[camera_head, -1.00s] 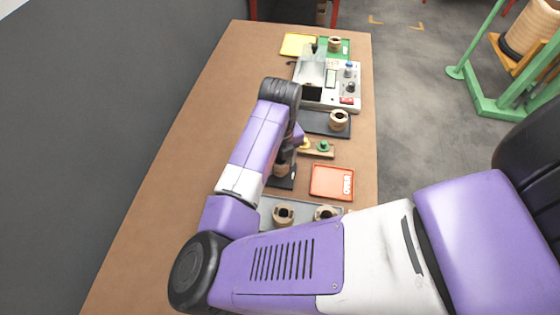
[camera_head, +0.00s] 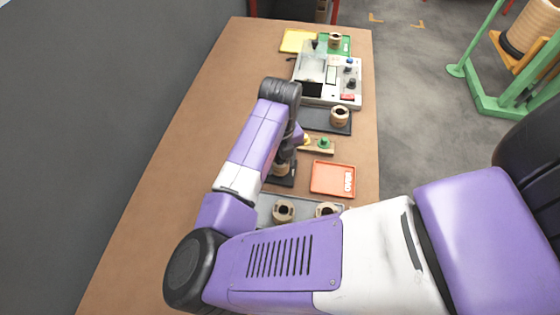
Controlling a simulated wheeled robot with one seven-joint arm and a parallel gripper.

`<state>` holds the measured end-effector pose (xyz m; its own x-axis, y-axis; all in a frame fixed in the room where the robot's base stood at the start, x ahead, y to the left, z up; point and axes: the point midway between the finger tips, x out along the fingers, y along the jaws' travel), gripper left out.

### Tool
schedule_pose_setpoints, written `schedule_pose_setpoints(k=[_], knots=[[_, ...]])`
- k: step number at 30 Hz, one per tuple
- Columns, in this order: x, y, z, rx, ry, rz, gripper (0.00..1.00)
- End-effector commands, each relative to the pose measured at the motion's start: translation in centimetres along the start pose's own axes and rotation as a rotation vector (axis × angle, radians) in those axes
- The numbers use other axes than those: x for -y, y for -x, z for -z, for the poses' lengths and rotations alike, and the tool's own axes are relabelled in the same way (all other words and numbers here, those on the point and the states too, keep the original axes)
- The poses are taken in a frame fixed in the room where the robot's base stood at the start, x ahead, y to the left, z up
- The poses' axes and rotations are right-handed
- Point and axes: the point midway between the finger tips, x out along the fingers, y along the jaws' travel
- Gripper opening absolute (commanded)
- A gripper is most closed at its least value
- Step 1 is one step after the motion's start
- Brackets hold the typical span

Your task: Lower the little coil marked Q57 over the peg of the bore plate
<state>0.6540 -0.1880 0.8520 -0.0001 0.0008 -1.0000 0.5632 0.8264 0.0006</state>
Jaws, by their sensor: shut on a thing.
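My gripper (camera_head: 284,157) points down at the middle of the bench, mostly hidden behind my own wrist. It is shut on a small tan coil (camera_head: 284,169), of which only a sliver shows. The coil is over a small dark plate (camera_head: 284,181), which looks like the bore plate. The peg is hidden, and I cannot tell whether the coil is around it or above it. No Q57 mark is readable.
A grey tray (camera_head: 268,203) with two coils is nearest. An orange tray (camera_head: 333,179) lies right of the gripper. Beyond are a small part with a green knob (camera_head: 324,144), a dark tray (camera_head: 314,120) with a coil, a tester (camera_head: 344,93), and yellow (camera_head: 297,40) and green trays (camera_head: 345,46).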

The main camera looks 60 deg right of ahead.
Motion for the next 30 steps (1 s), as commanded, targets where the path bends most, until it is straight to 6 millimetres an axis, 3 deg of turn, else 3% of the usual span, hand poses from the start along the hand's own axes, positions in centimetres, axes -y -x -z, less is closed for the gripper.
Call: schedule_pose_setpoints(k=[14, 15, 18, 25, 28, 30], knots=[[-0.01, -0.90, 0.00, 0.000, 0.000, 0.000, 0.04], [0.00, -0.75, -0.01, 0.000, 0.000, 0.000, 0.54], [0.01, -0.71, -0.01, 0.000, 0.000, 0.000, 0.74], [0.01, -0.71, -0.01, 0.000, 0.000, 0.000, 0.74], [0.01, -0.73, 0.00, 0.000, 0.000, 0.000, 0.92], [0.02, -0.73, 0.00, 0.000, 0.000, 0.000, 0.92]])
